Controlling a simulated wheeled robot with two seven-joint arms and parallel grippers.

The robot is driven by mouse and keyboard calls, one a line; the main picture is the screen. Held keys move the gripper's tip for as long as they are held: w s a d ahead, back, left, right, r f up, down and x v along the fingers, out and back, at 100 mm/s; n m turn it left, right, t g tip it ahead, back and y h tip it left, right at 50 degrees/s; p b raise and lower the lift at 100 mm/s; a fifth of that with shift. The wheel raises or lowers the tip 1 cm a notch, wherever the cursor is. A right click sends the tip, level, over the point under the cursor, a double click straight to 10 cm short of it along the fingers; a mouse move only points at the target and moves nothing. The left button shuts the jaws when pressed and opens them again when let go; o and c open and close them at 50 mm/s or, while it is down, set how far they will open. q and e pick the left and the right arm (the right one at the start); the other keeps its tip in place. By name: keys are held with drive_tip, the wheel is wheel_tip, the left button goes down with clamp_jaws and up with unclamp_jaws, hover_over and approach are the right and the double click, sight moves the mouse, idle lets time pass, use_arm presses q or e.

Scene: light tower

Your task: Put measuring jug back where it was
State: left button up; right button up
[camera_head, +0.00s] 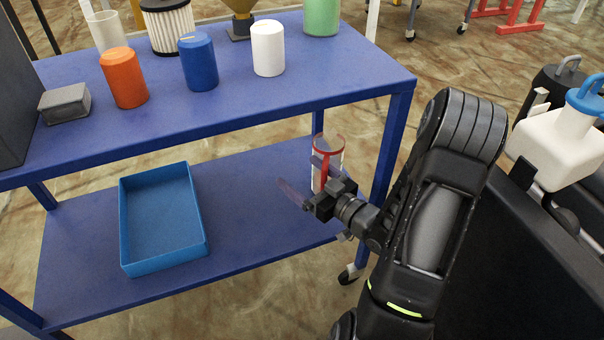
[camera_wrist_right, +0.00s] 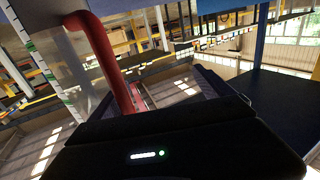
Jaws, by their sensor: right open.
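The measuring jug (camera_head: 328,146) is clear with a red rim and a red handle. It appears upright over the right end of the cart's lower shelf (camera_head: 265,200). My right gripper (camera_head: 312,182) is open at the jug, by its handle, and hides the jug's lower part. Whether the jug's base touches the shelf is hidden. In the right wrist view the red handle (camera_wrist_right: 100,60) and the marked clear wall (camera_wrist_right: 52,62) are close to the gripper. My left gripper is not in view.
A blue tray (camera_head: 207,235) stands on the lower shelf's left. The blue upper shelf (camera_head: 330,75) holds an orange canister (camera_head: 124,78), a blue one (camera_head: 198,62), a white one (camera_head: 268,48) and a grey block (camera_head: 65,103). A cart leg (camera_head: 392,145) stands close right of the jug.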

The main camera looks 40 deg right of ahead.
clamp_jaws()
idle(0.8)
idle(0.7)
